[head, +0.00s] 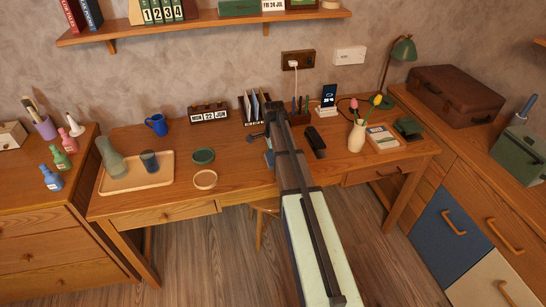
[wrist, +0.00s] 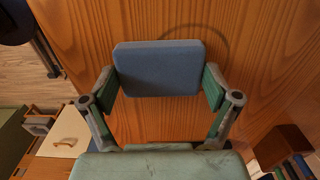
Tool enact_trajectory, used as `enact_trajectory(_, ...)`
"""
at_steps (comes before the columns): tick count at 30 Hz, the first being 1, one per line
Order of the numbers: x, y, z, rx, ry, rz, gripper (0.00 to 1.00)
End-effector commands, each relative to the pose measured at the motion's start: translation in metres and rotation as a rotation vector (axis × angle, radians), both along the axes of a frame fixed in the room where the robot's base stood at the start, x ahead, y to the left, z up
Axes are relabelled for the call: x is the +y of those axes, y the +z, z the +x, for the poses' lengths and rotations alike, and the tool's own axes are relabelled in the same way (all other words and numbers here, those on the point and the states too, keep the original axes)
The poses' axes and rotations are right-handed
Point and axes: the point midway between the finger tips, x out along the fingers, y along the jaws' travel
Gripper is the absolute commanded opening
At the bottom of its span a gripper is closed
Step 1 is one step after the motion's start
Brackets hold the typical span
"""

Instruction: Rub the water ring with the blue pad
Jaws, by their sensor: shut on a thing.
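The blue pad (wrist: 159,69) is held between the two green-lined fingers of my gripper (wrist: 160,88) in the wrist view. The water ring (wrist: 227,42) shows as a thin dark arc on the wooden desktop, just beyond the pad's upper right. The pad hides part of the ring. I cannot tell whether the pad touches the wood. In the head view, a bit of the pad (head: 269,158) shows beside my gripper over the middle of the desk (head: 235,170). My arm covers that spot, and I cannot make out the ring there.
Left on the desk are a wooden tray (head: 115,184), a green bowl (head: 203,156) and a pale hoop (head: 205,180). Behind are a calendar (head: 209,115) and a letter rack (head: 254,105). A dark object (head: 315,142) and a tulip vase (head: 357,136) stand to the right.

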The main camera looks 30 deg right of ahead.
Motion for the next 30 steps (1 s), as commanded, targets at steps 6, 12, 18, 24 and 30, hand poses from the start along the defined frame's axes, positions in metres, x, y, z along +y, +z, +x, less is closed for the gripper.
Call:
enact_trajectory(6, -0.004, 0.001, 0.024, 0.000, 0.000, 0.000, 0.60)
enact_trajectory(12, -0.008, 0.001, 0.041, 0.000, 0.001, 0.000, 0.60)
enact_trajectory(18, -0.010, 0.001, 0.059, 0.000, 0.001, 0.000, 0.60)
enact_trajectory(24, -0.010, 0.006, 0.070, 0.000, 0.005, 0.000, 0.60)
enact_trajectory(30, -0.004, 0.000, 0.048, 0.000, 0.006, 0.000, 0.60)
